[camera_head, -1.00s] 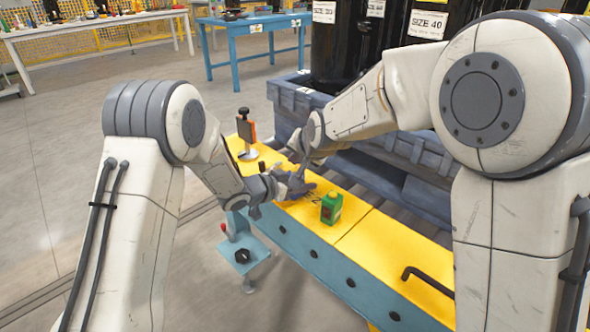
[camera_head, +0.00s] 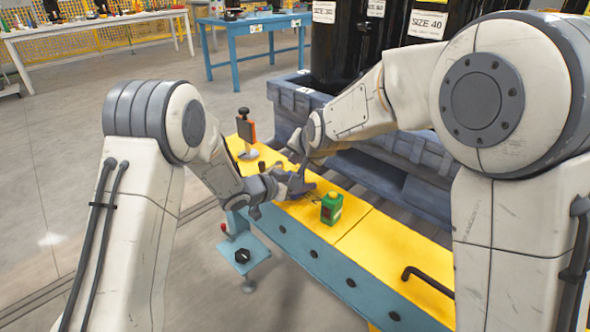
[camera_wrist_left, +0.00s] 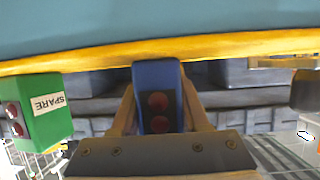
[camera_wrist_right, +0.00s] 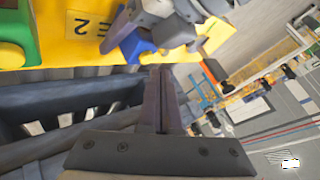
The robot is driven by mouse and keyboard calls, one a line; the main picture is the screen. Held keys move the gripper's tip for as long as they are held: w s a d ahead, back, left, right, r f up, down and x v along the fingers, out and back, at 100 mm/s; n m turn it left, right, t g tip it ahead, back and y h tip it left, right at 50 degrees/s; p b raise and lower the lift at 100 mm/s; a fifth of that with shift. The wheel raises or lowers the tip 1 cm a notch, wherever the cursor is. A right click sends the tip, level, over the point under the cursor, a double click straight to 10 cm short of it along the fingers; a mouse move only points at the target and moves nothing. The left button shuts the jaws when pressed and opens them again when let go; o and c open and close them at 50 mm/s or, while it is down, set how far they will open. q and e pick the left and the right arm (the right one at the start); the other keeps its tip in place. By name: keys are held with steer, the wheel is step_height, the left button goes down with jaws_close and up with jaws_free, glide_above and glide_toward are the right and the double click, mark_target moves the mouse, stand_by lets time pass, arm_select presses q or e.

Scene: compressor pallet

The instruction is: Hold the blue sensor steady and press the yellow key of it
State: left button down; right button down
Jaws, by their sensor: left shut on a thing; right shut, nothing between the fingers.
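The blue sensor (camera_wrist_left: 157,70) stands between the fingers of my left gripper (camera_wrist_left: 160,98), which is shut on it at the yellow table's edge. Two dark red round spots show on its near face. A blue part of the sensor (camera_wrist_right: 137,46) also shows in the right wrist view, partly hidden by my left gripper. I cannot make out the yellow key. My right gripper (camera_wrist_right: 160,75) is shut and empty, its tips pointing toward the sensor. In the head view, my left gripper (camera_head: 285,188) and right gripper (camera_head: 302,170) are close together and hide the sensor.
A green box (camera_head: 331,208) marked SPARE stands on the yellow table (camera_head: 375,240), right of the grippers. An orange and black clamp-like stand (camera_head: 247,134) is at the table's far left. A grey-blue pallet crate (camera_head: 290,100) lies behind. A black handle (camera_head: 428,281) rises at front right.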

steer(key=shift+f, duration=0.15)
steer(key=shift+f, duration=0.25)
steer(key=shift+f, duration=0.45)
stand_by(0.6)
steer(key=shift+r, duration=0.85)
steer(key=shift+r, duration=0.1)
step_height(320, 180, up, 5)
steer(key=shift+f, duration=0.1)
stand_by(0.3)
stand_by(0.5)
